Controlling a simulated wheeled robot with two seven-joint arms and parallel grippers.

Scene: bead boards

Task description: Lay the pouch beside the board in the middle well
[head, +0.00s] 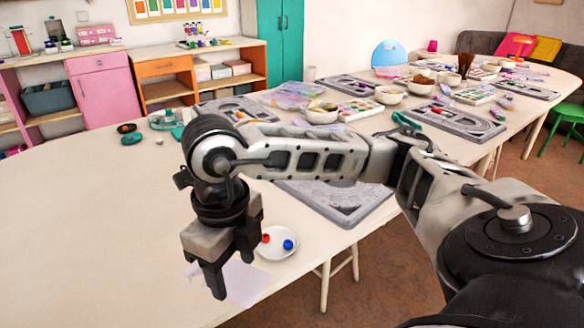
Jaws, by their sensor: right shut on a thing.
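My right gripper (228,275) hangs pointing down over the near part of the table. It is shut on a pale lilac, thin, flat thing (246,284), which looks like the pouch. The fingers hide part of it, and I cannot tell whether it touches the table. The nearest grey bead board (345,207) lies to the right, behind my right forearm, which covers much of it; its wells cannot be made out. My left gripper is not in view.
A small white dish (278,254) with a red and a blue bead stands just right of the gripper. Farther boards, bowls (321,113) and a teal tape dispenser (166,119) lie behind. The pale table (80,230) is clear on the left.

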